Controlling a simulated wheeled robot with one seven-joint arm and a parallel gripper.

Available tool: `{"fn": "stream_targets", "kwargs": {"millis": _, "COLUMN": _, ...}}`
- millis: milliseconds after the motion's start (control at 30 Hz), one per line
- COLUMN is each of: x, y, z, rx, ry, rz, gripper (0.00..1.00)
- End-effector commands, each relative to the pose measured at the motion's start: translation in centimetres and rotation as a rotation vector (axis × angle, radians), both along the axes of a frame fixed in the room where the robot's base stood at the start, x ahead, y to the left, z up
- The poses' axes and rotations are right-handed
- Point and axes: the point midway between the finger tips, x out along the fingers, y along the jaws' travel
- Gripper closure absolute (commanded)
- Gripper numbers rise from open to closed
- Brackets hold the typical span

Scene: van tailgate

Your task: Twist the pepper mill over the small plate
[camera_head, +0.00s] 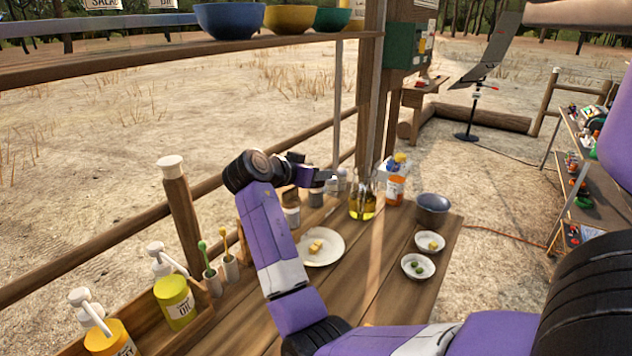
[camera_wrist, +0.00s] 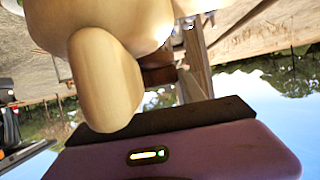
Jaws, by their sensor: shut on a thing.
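The small white plate (camera_head: 334,256) lies on the wooden table with a few pale yellow cubes on it. My gripper (camera_head: 328,177) is beyond the plate, above the far side of the table, near several jars and bottles. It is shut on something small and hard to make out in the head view. In the wrist view a smooth cream, rounded thing (camera_wrist: 105,85) fills the upper left, close to my purple gripper body. I cannot tell for sure that it is the pepper mill. A tall brown piece with a cream cap (camera_head: 172,165) stands at the left; it may be a post.
A yellow oil bottle (camera_head: 362,205) and an orange-labelled bottle (camera_head: 395,190) stand near my gripper. A dark bowl (camera_head: 432,210) and two small white dishes (camera_head: 418,275) are at the right. Pump bottles (camera_head: 175,302) stand in a wooden tray at the left. A shelf (camera_head: 150,64) with bowls is above.

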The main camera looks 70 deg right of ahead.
Motion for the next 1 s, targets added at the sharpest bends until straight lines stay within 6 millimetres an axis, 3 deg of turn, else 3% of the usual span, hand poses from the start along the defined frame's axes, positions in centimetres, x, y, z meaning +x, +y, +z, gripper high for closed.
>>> {"fn": "stream_targets", "kwargs": {"millis": 333, "x": 0.09, "y": 0.01, "z": -0.27, "rx": 0.004, "ry": 0.002, "rz": -0.125, "gripper": 0.93}}
{"fn": "stream_targets", "kwargs": {"millis": 833, "x": 0.02, "y": -0.01, "z": -0.21, "rx": 0.006, "ry": 0.002, "rz": -0.144, "gripper": 0.93}}
{"fn": "stream_targets", "kwargs": {"millis": 867, "x": 0.02, "y": 0.00, "z": -0.22, "rx": 0.006, "ry": 0.002, "rz": -0.144, "gripper": 0.51}}
{"fn": "stream_targets", "kwargs": {"millis": 967, "x": 0.01, "y": -0.01, "z": -0.20, "rx": 0.005, "ry": 0.002, "rz": -0.144, "gripper": 0.31}}
{"fn": "stream_targets", "kwargs": {"millis": 1000, "x": 0.01, "y": -0.02, "z": -0.18, "rx": 0.005, "ry": 0.002, "rz": -0.144, "gripper": 0.31}}
